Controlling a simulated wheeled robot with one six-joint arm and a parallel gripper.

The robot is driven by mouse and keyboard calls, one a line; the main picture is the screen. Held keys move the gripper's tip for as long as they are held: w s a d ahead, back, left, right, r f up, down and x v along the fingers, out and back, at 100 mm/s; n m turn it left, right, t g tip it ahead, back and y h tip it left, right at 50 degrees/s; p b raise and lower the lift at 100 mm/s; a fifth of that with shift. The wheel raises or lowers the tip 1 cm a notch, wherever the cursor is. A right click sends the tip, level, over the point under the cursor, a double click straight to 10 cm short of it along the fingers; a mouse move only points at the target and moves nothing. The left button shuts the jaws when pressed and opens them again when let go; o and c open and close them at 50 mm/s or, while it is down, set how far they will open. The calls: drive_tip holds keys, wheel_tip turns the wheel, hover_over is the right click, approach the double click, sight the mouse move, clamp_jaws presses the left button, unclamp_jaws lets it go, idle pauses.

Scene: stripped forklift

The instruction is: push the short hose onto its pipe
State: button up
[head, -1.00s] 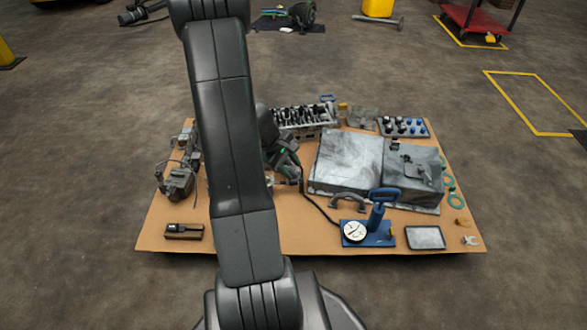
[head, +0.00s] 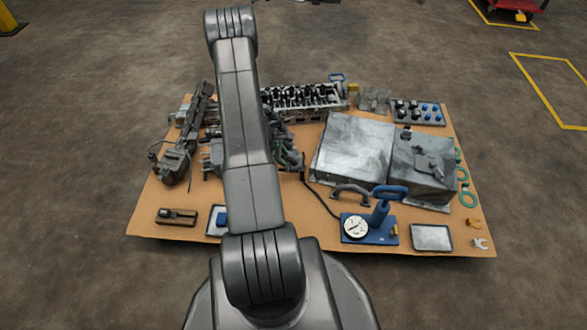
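A short, curved grey hose-like piece (head: 350,190) lies arched on the brown board (head: 290,225), left of the blue hand pump; I take it for the short hose, but cannot be sure. Its ends look free of any fitting. I cannot pick out its pipe for certain; grey machine parts with pipe-like pieces (head: 289,150) are partly hidden by my arm. My arm stands up across the left-middle of the head view. My gripper is not visible, so its opening and anything in it cannot be seen.
The blue pump with a gauge (head: 368,230) stands at the front, beside an empty tray (head: 432,238). Large grey boxes (head: 353,147) fill the right middle. A cylinder head (head: 300,97) lies behind; a long grey assembly (head: 190,130) lies left. The front strip has bare room.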

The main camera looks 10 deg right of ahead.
sight(295, 170)
drive_tip(key=b+x, duration=0.2)
drive_tip(key=x, duration=0.8)
drive_tip(key=shift+b, duration=0.35)
drive_tip(key=shift+c, duration=0.3)
clamp_jaws()
